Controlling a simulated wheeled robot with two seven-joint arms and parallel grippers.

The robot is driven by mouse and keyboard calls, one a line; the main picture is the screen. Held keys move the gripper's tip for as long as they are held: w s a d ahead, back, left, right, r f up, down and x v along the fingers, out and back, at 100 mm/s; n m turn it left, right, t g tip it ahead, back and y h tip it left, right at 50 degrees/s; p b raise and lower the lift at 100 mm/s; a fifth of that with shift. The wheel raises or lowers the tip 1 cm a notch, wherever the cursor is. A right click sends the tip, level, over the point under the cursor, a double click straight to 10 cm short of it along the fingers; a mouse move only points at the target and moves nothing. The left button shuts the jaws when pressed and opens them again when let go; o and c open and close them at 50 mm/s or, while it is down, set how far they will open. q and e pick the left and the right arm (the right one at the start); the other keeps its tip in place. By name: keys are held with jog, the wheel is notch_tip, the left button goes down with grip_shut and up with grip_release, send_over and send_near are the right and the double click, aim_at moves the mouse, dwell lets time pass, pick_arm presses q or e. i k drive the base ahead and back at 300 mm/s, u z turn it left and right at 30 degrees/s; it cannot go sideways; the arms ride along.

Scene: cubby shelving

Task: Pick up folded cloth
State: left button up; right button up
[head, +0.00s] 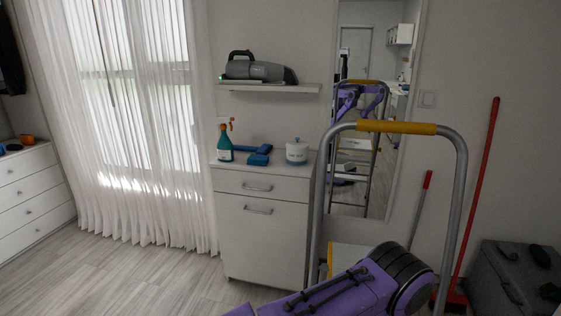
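Blue items lie on top of a white cabinet (262,205) in the middle of the view. A small blocky blue piece (259,159) near the front edge could be the folded cloth, but it is too small to be sure. A longer blue item (248,149) lies just behind it, touching or overlapping it. Neither of my grippers shows directly. One purple arm of mine crosses the bottom of the view, well in front of the cabinet, with its gripper end out of sight.
A green spray bottle (225,142) and a white lidded jar (297,151) flank the blue items. A handheld vacuum (259,70) sits on a wall shelf (272,88) above. A stepladder with a yellow grip (396,127) stands right of the cabinet. The left floor is clear.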

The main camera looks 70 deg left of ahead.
aim_at(256, 160)
jog(key=z, duration=0.9)
jog(key=i, duration=1.05)
jog(key=u, duration=3.65)
